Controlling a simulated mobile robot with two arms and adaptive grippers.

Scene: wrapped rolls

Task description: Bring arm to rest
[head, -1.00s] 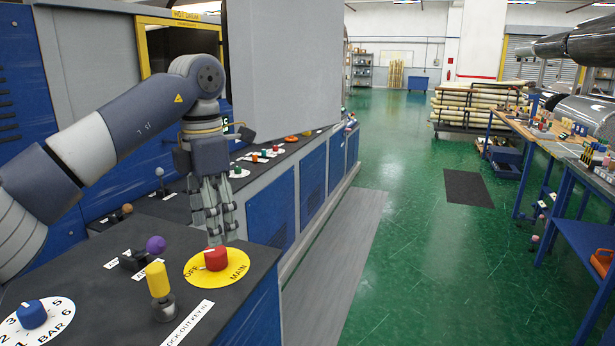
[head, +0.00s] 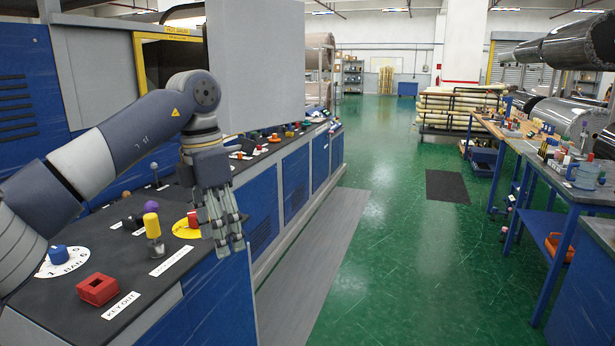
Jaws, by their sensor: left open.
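My left arm comes in from the left over the control console. Its gripper (head: 229,242) hangs fingers-down, open and empty, at the console's right edge. It partly covers the yellow MAIN disc (head: 182,230) and its red knob (head: 193,219). The yellow-topped key switch (head: 152,226) stands left of the fingers, apart from them. My right gripper is not in view.
A blue BAR dial (head: 58,254) and a red square block (head: 97,289) sit on the console (head: 150,283). A grey panel (head: 254,65) stands behind the arm. Workbenches (head: 545,170) line the right.

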